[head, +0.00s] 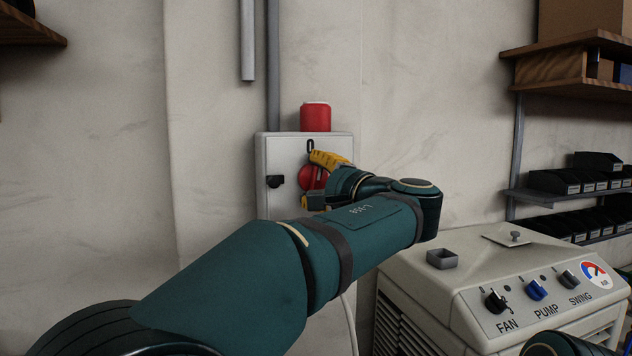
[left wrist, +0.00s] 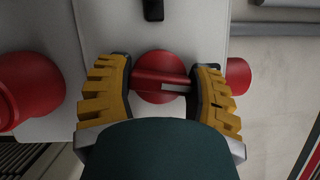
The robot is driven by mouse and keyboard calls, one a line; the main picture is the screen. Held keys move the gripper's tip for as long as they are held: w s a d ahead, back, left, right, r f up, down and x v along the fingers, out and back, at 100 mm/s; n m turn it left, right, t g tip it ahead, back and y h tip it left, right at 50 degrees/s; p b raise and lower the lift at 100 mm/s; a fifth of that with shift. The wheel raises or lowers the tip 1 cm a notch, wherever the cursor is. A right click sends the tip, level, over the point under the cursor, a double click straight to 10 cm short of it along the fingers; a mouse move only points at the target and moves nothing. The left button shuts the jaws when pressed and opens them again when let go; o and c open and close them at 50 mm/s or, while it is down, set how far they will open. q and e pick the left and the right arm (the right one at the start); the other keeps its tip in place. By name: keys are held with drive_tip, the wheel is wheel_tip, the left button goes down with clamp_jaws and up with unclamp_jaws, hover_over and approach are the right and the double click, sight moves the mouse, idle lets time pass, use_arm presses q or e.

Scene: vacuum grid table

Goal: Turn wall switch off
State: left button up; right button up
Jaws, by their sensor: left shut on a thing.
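The wall switch is a pale grey box (head: 262,150) on the wall with a round red knob (head: 306,178) on its front. My right gripper is out of view.
A red cylinder (head: 316,117) sits on top of the box, and a black latch (head: 274,181) is at its left side. A cooler (head: 440,280) with dials stands at the lower right. Shelves (head: 560,75) with boxes and bins are on the right.

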use_arm(q)
drive_tip(key=shift+f+n+g, duration=0.1)
drive_tip(key=shift+n+g, duration=0.2)
drive_tip(key=shift+n, duration=0.8)
drive_tip(key=shift+h, duration=0.3)
drive_tip(key=o, duration=0.9)
drive_tip(key=v, duration=1.2)
drive_tip(key=shift+d, duration=0.15)
